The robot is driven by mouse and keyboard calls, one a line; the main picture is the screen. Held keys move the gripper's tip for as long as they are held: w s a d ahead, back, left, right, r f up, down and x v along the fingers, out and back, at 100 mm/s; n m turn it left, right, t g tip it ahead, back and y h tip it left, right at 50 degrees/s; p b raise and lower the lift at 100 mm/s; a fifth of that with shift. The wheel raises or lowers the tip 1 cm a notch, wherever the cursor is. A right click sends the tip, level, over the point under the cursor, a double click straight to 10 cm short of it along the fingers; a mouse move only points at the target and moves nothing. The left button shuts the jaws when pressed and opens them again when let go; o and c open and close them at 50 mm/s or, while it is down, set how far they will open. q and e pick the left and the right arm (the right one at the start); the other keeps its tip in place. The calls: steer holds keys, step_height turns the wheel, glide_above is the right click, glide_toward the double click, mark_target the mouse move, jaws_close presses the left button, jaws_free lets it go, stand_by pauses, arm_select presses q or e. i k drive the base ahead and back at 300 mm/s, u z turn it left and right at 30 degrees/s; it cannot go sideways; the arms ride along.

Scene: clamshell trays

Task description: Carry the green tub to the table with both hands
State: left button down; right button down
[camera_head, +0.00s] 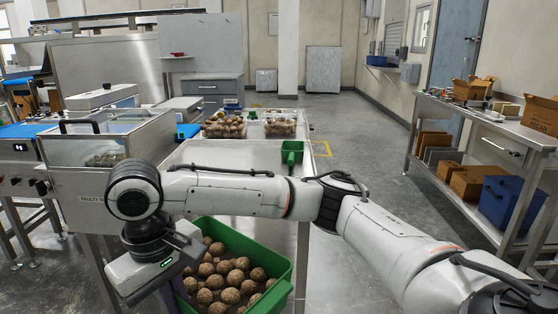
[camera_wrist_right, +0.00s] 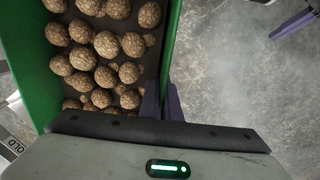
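The green tub (camera_head: 283,286) is low in front of me in the head view, filled with rough brown round pieces. In the head view this gripper is at the tub's left side. The metal table (camera_head: 262,157) stands just beyond the tub.
Clear trays of brown pieces (camera_head: 224,127) (camera_head: 280,126) stand at the table's far end, with a green scoop (camera_head: 291,152) nearer. A clear-walled machine (camera_head: 105,140) is at left. A bench (camera_head: 475,125) with boxes stands at right. Floor between table and bench is free.

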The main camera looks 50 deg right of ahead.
mark_target(224, 166)
steer(key=z, duration=1.2)
